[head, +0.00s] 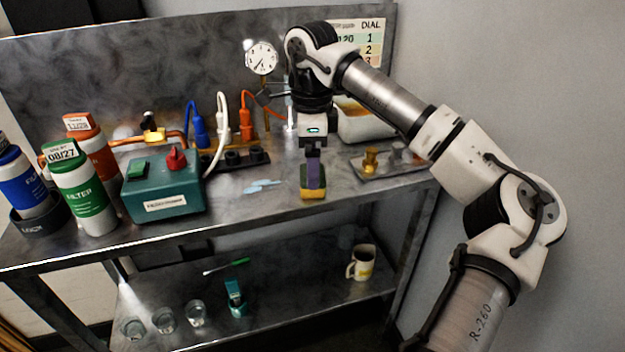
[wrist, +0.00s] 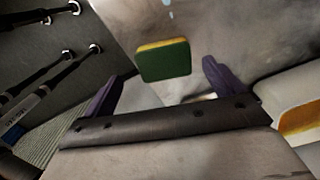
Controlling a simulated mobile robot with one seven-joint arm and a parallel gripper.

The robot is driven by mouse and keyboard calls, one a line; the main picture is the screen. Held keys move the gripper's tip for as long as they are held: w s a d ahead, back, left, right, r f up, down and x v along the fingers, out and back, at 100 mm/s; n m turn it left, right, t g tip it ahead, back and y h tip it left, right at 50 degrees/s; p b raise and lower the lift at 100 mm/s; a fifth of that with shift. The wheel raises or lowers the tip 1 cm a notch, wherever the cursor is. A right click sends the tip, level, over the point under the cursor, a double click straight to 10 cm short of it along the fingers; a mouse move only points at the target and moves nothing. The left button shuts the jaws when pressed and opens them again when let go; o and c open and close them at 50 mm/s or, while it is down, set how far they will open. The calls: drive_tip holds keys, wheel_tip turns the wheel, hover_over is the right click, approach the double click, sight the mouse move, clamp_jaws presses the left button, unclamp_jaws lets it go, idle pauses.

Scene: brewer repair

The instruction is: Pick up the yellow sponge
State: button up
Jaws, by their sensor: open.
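The yellow sponge (head: 313,195), with a green face, lies on the metal bench top near its front edge. In the wrist view the sponge (wrist: 163,62) shows its green face, with yellow along its edges. My gripper (head: 314,176) points down over the sponge, and its purple finger partly hides it in the head view. In the wrist view my gripper (wrist: 163,82) is open, with one purple finger on each side and the sponge between and beyond them. No contact shows between fingers and sponge; the exact gap in height is unclear.
A teal box (head: 163,187) and filter bottles (head: 83,190) stand to the left. A light blue puddle (head: 262,186) lies left of the sponge. A small tray with brass parts (head: 385,172) and a white bin (head: 362,126) are at right. A lower shelf holds a mug (head: 361,263).

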drive_tip(key=f, duration=0.4)
drive_tip(key=shift+w+f, duration=0.25)
drive_tip(key=shift+w, duration=0.05)
drive_tip(key=shift+c, duration=0.2)
drive_tip(key=c, duration=1)
